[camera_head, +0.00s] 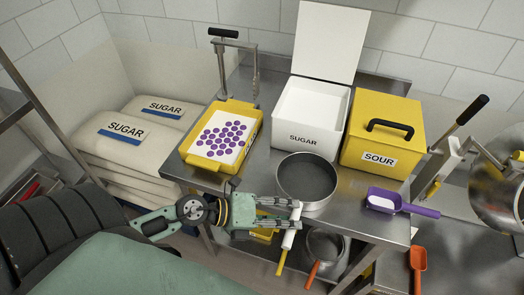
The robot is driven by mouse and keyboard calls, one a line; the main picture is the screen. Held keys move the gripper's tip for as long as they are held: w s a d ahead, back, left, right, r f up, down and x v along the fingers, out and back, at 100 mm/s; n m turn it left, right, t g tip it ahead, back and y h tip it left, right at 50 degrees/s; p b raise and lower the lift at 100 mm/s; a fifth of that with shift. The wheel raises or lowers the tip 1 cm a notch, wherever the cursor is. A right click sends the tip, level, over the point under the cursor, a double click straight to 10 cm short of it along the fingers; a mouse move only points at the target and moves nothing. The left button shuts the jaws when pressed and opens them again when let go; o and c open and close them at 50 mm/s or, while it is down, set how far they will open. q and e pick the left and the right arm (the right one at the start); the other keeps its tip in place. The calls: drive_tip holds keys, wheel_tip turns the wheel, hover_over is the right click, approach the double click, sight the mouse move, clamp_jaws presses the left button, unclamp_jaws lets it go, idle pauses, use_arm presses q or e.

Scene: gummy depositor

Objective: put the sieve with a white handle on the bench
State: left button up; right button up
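The sieve (306,179) is a round dark metal pan near the front edge of the steel bench (262,120). Its white handle (289,240) points down toward the front, past the edge. Whether the pan rests on the bench or hangs just above it is hard to tell. My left gripper (297,215) reaches in from the left, its two fingers spread apart with their tips at the white handle. The finger contact with the handle is unclear. My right gripper is not in view.
A yellow tray with purple gummies (246,163), a white SUGAR bin (316,145) and a yellow SOUR box (386,118) stand on the bench. A purple scoop (415,209) lies at right. An orange-handled pan (325,245) sits below. SUGAR sacks (130,160) are piled left.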

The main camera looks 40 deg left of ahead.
use_arm(q)
drive_tip(key=b+v, duration=0.2)
drive_tip(key=v, duration=0.7)
idle(0.4)
